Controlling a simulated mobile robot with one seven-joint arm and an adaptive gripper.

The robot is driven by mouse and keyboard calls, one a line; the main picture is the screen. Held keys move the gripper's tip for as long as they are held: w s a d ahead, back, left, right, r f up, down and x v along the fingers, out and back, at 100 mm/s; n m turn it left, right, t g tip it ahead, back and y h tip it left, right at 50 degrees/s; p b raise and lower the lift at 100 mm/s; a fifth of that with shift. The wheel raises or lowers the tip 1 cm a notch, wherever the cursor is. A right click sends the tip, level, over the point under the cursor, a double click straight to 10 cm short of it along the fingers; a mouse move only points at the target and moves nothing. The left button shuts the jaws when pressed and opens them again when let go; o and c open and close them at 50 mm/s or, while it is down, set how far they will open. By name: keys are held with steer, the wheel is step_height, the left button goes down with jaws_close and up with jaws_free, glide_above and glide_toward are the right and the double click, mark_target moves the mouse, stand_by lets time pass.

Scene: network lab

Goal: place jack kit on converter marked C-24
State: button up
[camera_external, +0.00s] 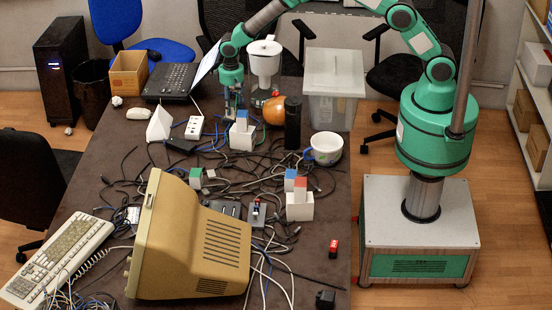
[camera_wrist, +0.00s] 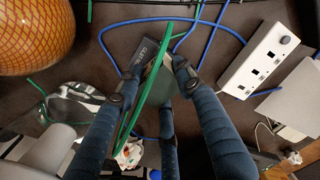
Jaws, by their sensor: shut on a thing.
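My gripper (camera_external: 233,108) is low over the far part of the dark table. In the wrist view its fingers (camera_wrist: 154,76) are closed around a small grey-green piece (camera_wrist: 152,92), partly hidden by the fingers and a green strand; I cannot tell if it is the jack kit. A dark box with a pale printed label (camera_wrist: 134,50) lies just beyond the fingertips. I cannot read the label surely as C-24, nor tell if the piece touches the box. No C-24 mark is readable in the external view.
A white socket strip (camera_wrist: 260,60) and blue cables lie right of the fingers. Cables cover the mid-table.

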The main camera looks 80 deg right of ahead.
mark_target(232, 104)
steer(key=o, duration=1.2)
steer(key=shift+o, duration=0.2)
steer(key=shift+r, duration=0.15)
step_height(232, 104, up, 12)
steer(key=p, duration=0.3)
